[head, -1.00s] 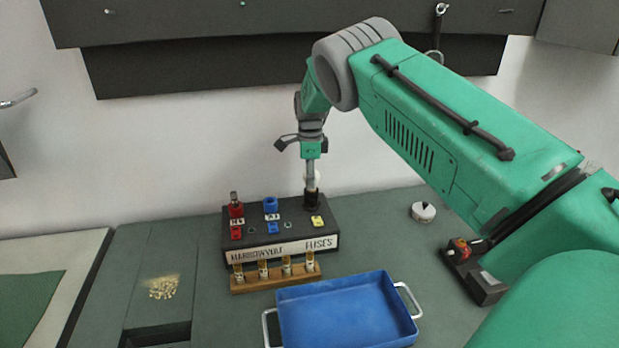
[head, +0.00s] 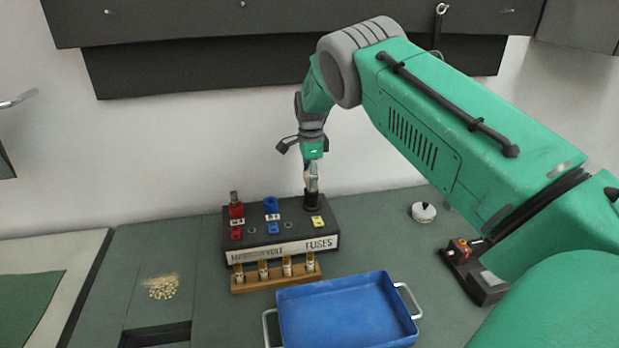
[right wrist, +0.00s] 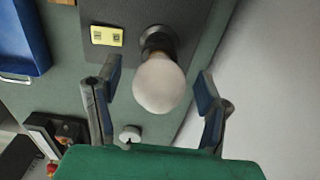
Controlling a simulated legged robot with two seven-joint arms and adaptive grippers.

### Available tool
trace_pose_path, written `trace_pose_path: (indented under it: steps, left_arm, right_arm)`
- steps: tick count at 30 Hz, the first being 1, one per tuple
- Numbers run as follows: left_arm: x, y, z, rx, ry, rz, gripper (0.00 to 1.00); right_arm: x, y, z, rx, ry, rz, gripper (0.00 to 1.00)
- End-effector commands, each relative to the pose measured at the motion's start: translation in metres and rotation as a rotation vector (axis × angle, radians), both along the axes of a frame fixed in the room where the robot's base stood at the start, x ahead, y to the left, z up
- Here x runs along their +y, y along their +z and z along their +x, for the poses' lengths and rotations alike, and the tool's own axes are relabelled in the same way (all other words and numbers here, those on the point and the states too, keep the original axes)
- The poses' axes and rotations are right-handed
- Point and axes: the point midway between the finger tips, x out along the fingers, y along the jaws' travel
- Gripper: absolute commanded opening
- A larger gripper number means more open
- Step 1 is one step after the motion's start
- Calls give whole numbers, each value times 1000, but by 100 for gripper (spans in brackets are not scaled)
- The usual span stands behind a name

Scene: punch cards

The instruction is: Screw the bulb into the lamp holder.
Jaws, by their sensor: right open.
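The white bulb (right wrist: 160,84) stands in the black lamp holder (right wrist: 158,42) in the right wrist view. In the head view the lamp holder (head: 312,201) is at the right end of the black fuse box, and the bulb is mostly hidden by my gripper. My right gripper (head: 312,178) points down over the holder. In the right wrist view its fingers (right wrist: 159,88) are open, one on each side of the bulb, with gaps between them and the glass. How deep the bulb sits in its thread cannot be told. My left gripper is not in view.
The black fuse box (head: 290,233) carries a red holder (head: 236,210), a blue holder (head: 271,205) and a yellow block (head: 318,221). A wooden rack (head: 276,281) of fuses and a blue tray (head: 345,315) lie in front. A white round knob (head: 423,212) is at right.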

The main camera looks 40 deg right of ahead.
Motion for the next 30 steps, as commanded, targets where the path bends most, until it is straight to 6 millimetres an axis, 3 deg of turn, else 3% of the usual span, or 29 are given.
trace_pose_path:
  steps: [30]
  left_arm:
    - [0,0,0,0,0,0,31]
  right_arm:
    - [1,0,-3,-3,930,2,63]
